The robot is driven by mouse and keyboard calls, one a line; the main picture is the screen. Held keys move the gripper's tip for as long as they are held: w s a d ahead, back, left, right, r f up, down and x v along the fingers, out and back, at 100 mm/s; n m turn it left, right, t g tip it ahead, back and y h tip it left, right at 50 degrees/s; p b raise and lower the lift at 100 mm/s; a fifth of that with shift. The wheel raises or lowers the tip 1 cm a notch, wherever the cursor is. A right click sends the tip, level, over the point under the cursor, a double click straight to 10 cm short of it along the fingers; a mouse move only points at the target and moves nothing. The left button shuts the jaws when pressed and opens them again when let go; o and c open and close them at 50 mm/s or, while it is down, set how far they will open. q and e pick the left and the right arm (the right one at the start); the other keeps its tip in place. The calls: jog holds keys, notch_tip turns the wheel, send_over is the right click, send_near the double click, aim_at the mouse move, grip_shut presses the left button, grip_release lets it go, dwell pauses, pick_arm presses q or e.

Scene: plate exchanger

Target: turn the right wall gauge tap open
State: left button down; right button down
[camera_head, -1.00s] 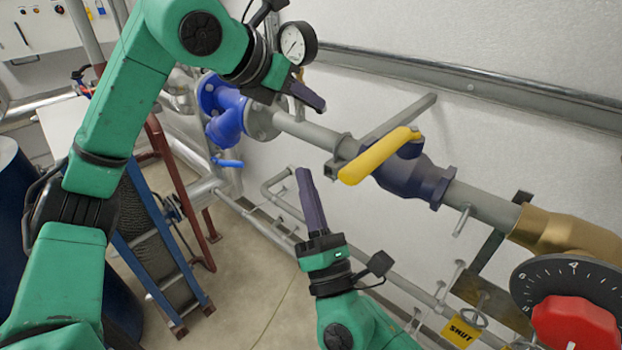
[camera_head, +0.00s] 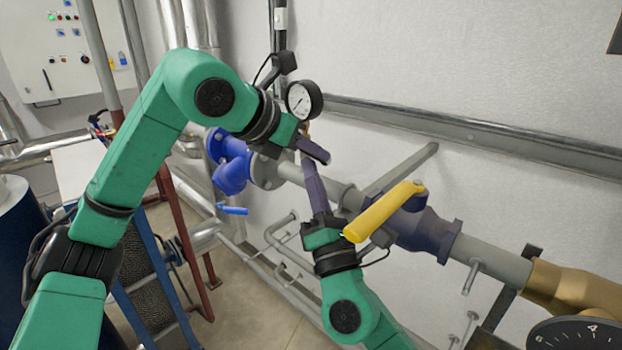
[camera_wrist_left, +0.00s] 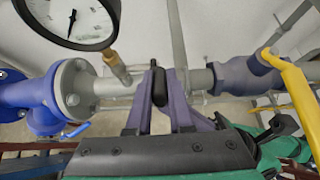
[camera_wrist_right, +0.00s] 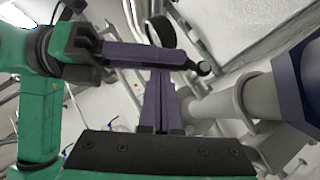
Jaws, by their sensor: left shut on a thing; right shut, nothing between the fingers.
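A round white-faced wall gauge (camera_head: 304,100) sits above the pipe, and it also shows large in the left wrist view (camera_wrist_left: 70,18). A brass stem (camera_wrist_left: 117,68) comes down from below it. My left gripper (camera_head: 314,152) is just below the gauge; in the left wrist view its purple fingers (camera_wrist_left: 160,95) are shut on a small black tap handle (camera_wrist_left: 159,87). The rest of the tap is mostly hidden by the fingers. My right gripper (camera_head: 308,162) is shut and empty, its tips pointing up close to the left fingers. I cannot tell whether they touch.
A blue valve (camera_head: 230,160) with a blue lever is left of the grippers on the pipe. A yellow lever (camera_head: 384,211) on a dark valve body (camera_head: 428,231) is close right of my right gripper. A grey rail (camera_head: 450,125) runs along the wall.

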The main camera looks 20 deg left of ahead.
pick_arm(q)
jog(key=c, duration=0.8)
grip_release()
jog(key=shift+a, duration=0.1)
